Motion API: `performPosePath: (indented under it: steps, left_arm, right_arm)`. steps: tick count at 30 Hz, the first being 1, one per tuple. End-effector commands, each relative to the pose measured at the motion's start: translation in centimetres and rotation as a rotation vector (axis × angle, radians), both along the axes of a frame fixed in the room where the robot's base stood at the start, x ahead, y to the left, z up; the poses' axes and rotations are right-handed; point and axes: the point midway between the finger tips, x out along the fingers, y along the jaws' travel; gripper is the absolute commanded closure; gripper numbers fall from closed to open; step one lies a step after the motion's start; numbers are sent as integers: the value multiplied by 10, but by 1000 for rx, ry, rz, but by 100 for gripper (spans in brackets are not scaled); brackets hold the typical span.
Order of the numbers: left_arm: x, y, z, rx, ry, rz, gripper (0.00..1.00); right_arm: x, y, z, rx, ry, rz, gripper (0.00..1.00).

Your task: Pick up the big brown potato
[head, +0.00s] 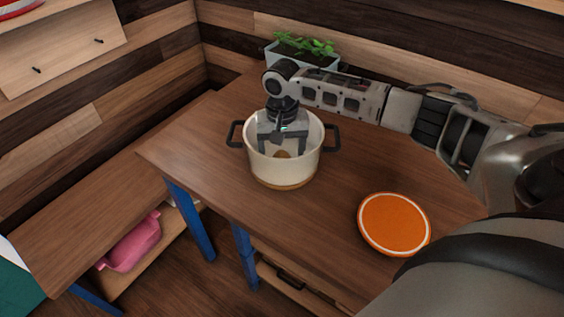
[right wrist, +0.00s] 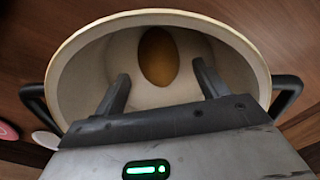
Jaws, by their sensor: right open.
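The big brown potato (right wrist: 158,56) lies at the bottom of a cream pot (head: 284,175) with two dark handles. My right gripper (head: 283,146) reaches down into the pot from above. In the right wrist view its two fingers (right wrist: 162,85) are apart with nothing between them, and the potato lies just beyond their tips. The potato looks apart from the fingers. My left gripper is not in view.
The pot stands on a wooden table (head: 190,150). An orange plate (head: 394,224) with a white ring lies to the right. A planter (head: 300,54) with green leaves stands at the back near the wall. A pink tub (head: 130,242) sits on a lower shelf at left.

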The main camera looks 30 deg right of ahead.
Motion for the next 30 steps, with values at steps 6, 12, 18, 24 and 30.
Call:
performPosePath:
  steps: [6, 12, 18, 24, 30]
  left_arm:
    - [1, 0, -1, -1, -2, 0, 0]
    - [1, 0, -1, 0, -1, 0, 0]
    - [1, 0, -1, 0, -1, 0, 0]
    - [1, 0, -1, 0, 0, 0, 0]
    - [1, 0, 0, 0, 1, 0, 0]
  right_arm:
    - [0, 0, -19, 0, -1, 1, 27]
    - [0, 0, -19, 0, -1, 1, 27]
    - [0, 0, -19, 0, -1, 1, 77]
    - [0, 0, -18, 0, -2, 1, 77]
    - [1, 0, -4, 1, -5, 1, 77]
